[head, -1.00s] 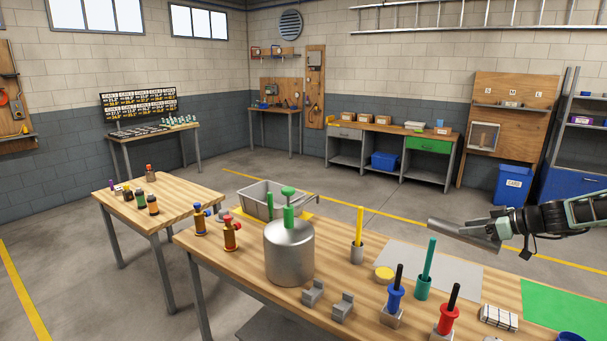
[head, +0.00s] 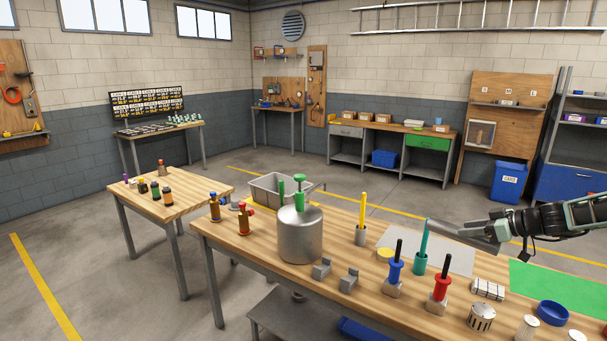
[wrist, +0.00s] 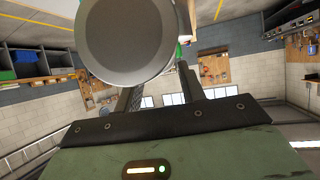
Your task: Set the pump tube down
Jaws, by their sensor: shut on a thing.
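The pump tube appears to be the long grey metal tube (head: 462,231) at the right of the head view. My gripper (head: 497,228) is shut on it and holds it out to the left, nearly level, tilted a little. The tube seems to be above the workbench (head: 345,290); its exact height is unclear. Its far end appears close to the upright teal rod (head: 423,245); I cannot tell if they touch. In the wrist view the tube's round grey end (wrist: 127,38) fills the space by the fingers and hides the fingertips.
A steel tank (head: 300,238) with a green pump handle stands on the bench. Blue (head: 395,274) and red (head: 440,288) handled tools, a yellow rod (head: 362,215), two grey blocks and a blue ring (head: 552,313) stand around. A grey sheet (head: 455,260) and green mat (head: 560,288) look mostly clear.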

